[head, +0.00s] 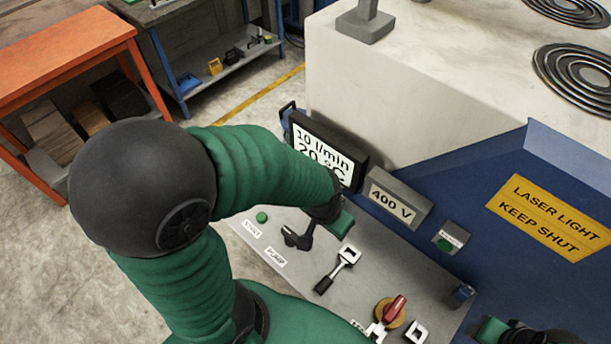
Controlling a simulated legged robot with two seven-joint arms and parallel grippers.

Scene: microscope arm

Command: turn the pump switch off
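The grey control panel (310,270) carries a PUMP label (275,257) at its left edge. A lever switch (338,268) with a white bracket and black handle sits right of this label; I cannot tell whether the label belongs to it. My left gripper (318,230) hangs over the panel, just up and left of that lever. A dark piece beside the label, at the gripper, may be a finger or a switch part. My arm covers the panel's lower left. My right gripper (535,334) is at the bottom right edge, cut off by the frame.
A green button (262,217) by the START label and a red rotary handle (394,306) are on the panel. A flow display (325,152), a 400 V box (396,198) and a blue housing (460,170) stand behind. An orange bench (70,55) is at far left.

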